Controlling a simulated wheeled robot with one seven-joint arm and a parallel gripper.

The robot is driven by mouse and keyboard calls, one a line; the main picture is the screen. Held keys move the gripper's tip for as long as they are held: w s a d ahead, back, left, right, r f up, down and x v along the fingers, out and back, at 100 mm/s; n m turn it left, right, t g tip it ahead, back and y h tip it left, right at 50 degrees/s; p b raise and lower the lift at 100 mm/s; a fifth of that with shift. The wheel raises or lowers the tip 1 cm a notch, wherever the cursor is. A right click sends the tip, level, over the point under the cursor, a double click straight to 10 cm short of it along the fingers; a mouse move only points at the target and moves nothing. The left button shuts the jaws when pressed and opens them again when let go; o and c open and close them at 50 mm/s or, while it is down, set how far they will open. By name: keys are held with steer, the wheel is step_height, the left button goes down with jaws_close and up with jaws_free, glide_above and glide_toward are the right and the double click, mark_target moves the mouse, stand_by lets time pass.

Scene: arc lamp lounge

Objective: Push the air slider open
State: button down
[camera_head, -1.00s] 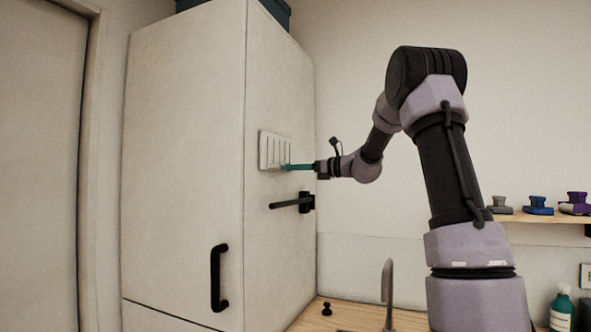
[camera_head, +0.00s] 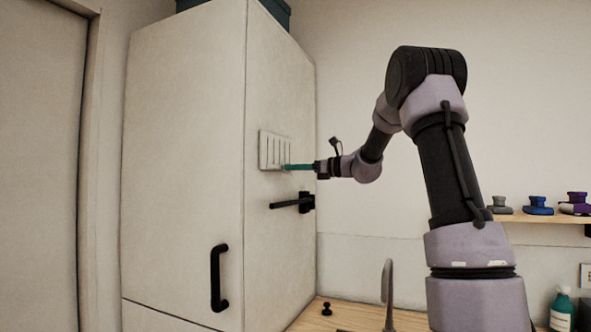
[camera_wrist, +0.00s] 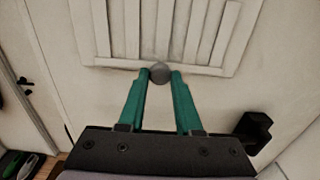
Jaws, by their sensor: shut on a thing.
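The air slider is a pale slatted vent (camera_head: 274,151) on the side wall of the tall white cabinet. In the wrist view its slatted plate (camera_wrist: 170,30) fills the top, with a small round grey knob (camera_wrist: 159,72) at its lower edge. My gripper (camera_head: 287,167) reaches the vent's lower edge from the right. In the wrist view its teal fingers (camera_wrist: 160,78) are closed on the grey knob, one on each side. Light gaps between the slats are hard to judge, so I cannot tell how far the slider is open.
A black lever handle (camera_head: 293,203) sticks out of the cabinet side just below my gripper. A black pull handle (camera_head: 217,278) is on the cabinet front. A faucet (camera_head: 387,285) stands below right. A shelf (camera_head: 540,217) with several coloured objects is at the far right.

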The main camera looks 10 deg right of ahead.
steer(key=shift+w+d, duration=0.8)
steer(key=shift+w, duration=0.15)
steer(key=c, duration=0.6)
jaws_free()
steer(key=shift+w, duration=0.1)
steer(key=v, duration=1.1)
steer(key=shift+a, duration=0.1)
